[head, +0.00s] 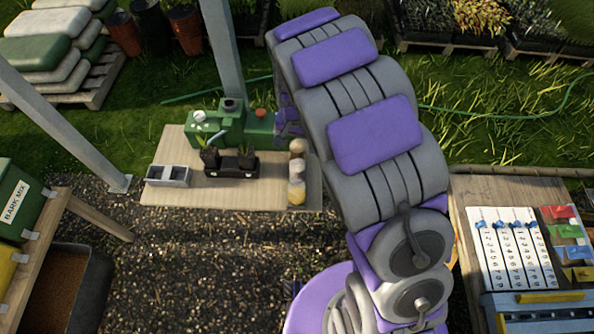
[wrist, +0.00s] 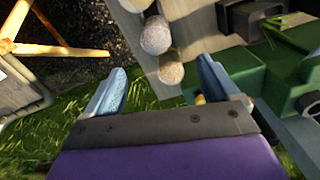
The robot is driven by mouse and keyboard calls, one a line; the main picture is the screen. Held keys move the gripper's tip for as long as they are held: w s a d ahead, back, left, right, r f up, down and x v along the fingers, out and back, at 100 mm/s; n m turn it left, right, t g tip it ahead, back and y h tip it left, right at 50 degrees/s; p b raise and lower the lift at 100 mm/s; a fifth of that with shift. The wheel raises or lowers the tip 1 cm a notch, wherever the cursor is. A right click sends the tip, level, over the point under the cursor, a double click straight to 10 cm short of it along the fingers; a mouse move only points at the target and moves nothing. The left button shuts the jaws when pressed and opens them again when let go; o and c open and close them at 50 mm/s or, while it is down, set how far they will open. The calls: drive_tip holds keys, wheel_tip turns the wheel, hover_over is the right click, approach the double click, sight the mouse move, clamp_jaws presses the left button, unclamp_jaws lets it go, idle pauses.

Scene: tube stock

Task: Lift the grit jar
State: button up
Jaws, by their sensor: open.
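Three jars stand in a row on the pale board by the green machine. In the head view the row shows as a back jar (head: 298,146), a middle jar and a yellowish front jar (head: 297,193), close together. No label is readable, so which is the grit jar is not certain. My gripper (wrist: 162,66) is open and empty, its fingertips framing the nearest jar. In the head view my arm mostly hides it.
The green machine (head: 232,124) stands close beside the jars. A metal post (head: 222,45) rises behind. Gravel in front of the board is clear.

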sight(296, 163)
wheel_tip(296, 163, down, 10)
drive_tip(key=shift+b, duration=0.65)
drive_tip(key=f, duration=0.3)
drive_tip(key=f+b, duration=0.1)
drive_tip(key=f, duration=0.1)
drive_tip(key=shift+s+d, duration=0.2)
drive_tip(key=shift+d, duration=0.05)
drive_tip(key=c, duration=1.2)
